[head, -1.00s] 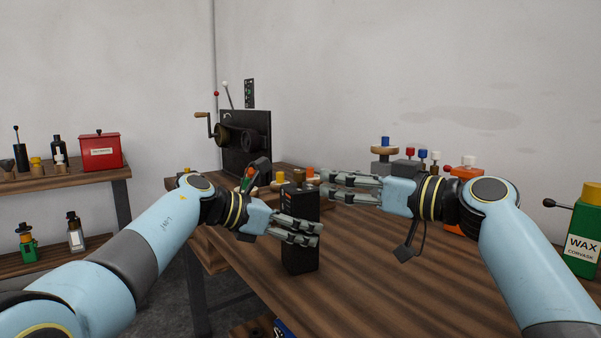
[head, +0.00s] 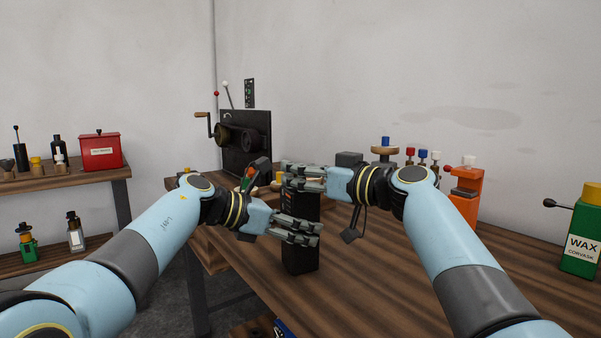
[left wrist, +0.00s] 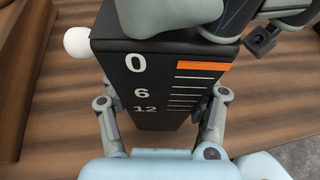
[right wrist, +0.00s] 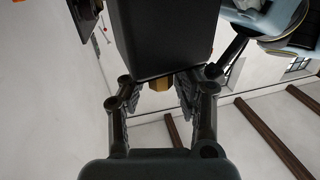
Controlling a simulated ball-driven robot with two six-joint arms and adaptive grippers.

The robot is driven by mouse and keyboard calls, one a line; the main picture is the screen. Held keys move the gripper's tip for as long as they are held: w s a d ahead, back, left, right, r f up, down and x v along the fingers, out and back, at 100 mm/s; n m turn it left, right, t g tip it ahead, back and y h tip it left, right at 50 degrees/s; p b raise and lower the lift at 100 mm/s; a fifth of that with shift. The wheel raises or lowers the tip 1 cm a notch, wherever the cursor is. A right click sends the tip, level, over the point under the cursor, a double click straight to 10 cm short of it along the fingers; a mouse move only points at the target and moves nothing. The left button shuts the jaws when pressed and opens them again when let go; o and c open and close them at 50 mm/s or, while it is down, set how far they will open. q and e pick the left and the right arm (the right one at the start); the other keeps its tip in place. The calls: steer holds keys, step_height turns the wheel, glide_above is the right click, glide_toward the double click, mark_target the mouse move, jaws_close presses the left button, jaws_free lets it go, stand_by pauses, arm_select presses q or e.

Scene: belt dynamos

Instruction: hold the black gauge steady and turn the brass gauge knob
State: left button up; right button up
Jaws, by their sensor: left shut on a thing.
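The black gauge (head: 300,259) stands upright on the wooden bench. My left gripper (head: 312,234) is shut on its body. In the left wrist view the gauge face (left wrist: 150,75) shows 0, 6 and 12, white tick lines and an orange bar, with a white round piece (left wrist: 77,41) at its side. My right gripper (head: 288,178) is at the gauge's top, above my left one. In the right wrist view the brass knob (right wrist: 160,85) lies between its open fingers, with gaps beside it.
A dark machine with a crank (head: 243,140) stands behind. Small parts with coloured caps (head: 422,158), an orange device (head: 466,190) and a green wax can (head: 583,235) are along the bench's right. A red box (head: 100,151) is on the left shelf.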

jaws_close()
steer(key=shift+d+f+n+g+y, duration=0.1)
steer(key=shift+f+n+g+y, duration=0.05)
steer(key=shift+n+g+y, duration=1.05)
steer(key=shift+n+g, duration=0.4)
steer(key=shift+g, duration=0.6)
steer(key=shift+w+d+f+n+g+y, duration=0.1)
steer(key=shift+f+n+g+y, duration=0.15)
steer(key=shift+n+g+y, duration=0.4)
stand_by(0.7)
steer(key=shift+n+g, duration=0.45)
steer(key=shift+g, duration=0.6)
stand_by(0.4)
steer(key=shift+r, duration=0.25)
stand_by(1.5)
steer(key=shift+o, duration=2.1)
jaws_free()
steer(key=shift+r+n+g, duration=0.1)
steer(key=shift+n+g, duration=0.2)
